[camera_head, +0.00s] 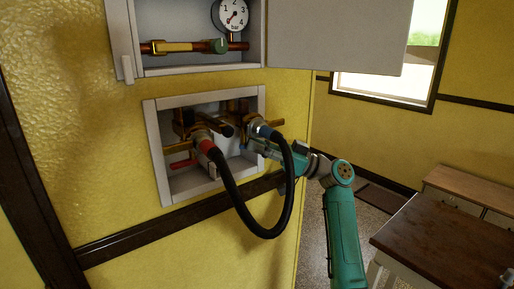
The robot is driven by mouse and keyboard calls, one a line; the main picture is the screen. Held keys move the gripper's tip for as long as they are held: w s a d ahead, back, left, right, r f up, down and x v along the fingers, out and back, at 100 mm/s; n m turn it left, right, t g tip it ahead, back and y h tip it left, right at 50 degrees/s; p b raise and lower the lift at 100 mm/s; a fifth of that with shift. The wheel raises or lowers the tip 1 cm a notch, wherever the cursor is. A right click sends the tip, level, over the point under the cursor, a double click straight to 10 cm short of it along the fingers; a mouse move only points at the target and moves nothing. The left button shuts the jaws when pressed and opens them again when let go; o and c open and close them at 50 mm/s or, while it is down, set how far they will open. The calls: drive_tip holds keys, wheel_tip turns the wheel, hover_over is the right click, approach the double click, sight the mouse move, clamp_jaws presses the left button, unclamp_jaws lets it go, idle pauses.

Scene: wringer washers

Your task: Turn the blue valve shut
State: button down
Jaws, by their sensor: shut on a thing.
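A recessed white wall box (157,150) holds brass plumbing with two hose connections. The left connection has a red collar (207,146) and a red handle (182,165) low beside it. The right connection has a blue collar (264,130). My gripper (247,148) reaches in from the right, just below the blue collar. It is shut on the blue valve, whose handle is mostly hidden behind the fingers, so its angle cannot be read.
A black hose (265,233) loops down between the two connections and passes close in front of my gripper. A brown-topped table (440,235) stands at the lower right.

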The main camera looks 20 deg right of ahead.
drive_tip(key=shift+w+n+g+y, duration=0.25)
drive_tip(key=shift+n+g, duration=0.5)
drive_tip(key=shift+g, duration=0.7)
drive_tip(key=shift+w+n+g+y, duration=0.2)
drive_tip(key=shift+n+g, duration=0.5)
drive_tip(key=shift+g, duration=0.7)
drive_tip(key=shift+w+n+g+y, duration=0.25)
drive_tip(key=shift+n+g, duration=0.5)
drive_tip(key=shift+g, duration=1.1)
drive_tip(key=c, duration=1.1)
unclamp_jaws()
drive_tip(key=shift+t, duration=0.4)
